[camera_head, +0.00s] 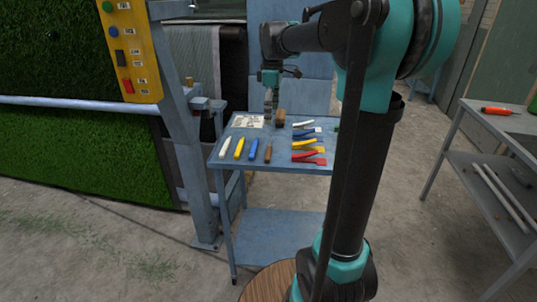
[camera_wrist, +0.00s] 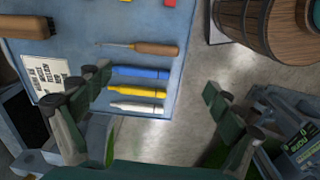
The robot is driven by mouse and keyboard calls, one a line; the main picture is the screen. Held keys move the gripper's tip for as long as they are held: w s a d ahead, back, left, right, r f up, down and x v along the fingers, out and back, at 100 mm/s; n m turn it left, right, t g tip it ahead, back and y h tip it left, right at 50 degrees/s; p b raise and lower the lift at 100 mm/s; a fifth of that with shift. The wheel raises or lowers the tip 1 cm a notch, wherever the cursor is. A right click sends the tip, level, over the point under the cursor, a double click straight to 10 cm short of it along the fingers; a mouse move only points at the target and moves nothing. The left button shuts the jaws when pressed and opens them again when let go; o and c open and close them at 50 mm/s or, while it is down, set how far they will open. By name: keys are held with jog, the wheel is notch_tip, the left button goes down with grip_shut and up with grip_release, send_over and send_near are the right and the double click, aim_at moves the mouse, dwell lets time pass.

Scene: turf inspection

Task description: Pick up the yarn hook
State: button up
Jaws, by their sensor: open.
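The yarn hook (camera_wrist: 154,49) has a brown wooden handle and a thin metal shaft pointing left in the wrist view. It lies flat on the blue table (camera_wrist: 85,20), beside the blue marker-like stick (camera_wrist: 140,72). In the head view the hook (camera_head: 268,152) is the brown piece at the right end of the front row. My gripper (camera_wrist: 163,85) is open and empty, its fingers spread wide above the table. In the wrist view the hook lies beyond the fingertips, near the middle. In the head view my gripper (camera_head: 271,100) is over the table's back part.
Yellow (camera_wrist: 138,90) and white (camera_wrist: 137,106) sticks lie beside the blue one. A printed card (camera_wrist: 48,68) and a wooden brush-like block (camera_wrist: 30,27) lie on the table. Coloured white, blue, yellow and red tools (camera_head: 308,145) lie at the right. A wooden tub (camera_wrist: 260,25) stands near the table.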

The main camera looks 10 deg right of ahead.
aim_at(269, 152)
jog(key=shift+n, duration=0.5)
jog(key=f, duration=0.5)
jog(key=w+f, duration=0.1)
jog(key=f, duration=0.9)
jog(key=shift+w+a+f, duration=0.15)
jog(key=shift+a+f, duration=0.1)
jog(key=shift+a, duration=0.15)
jog(key=c, duration=1.1)
notch_tip(269, 152, up, 20)
jog(key=shift+r, duration=0.1)
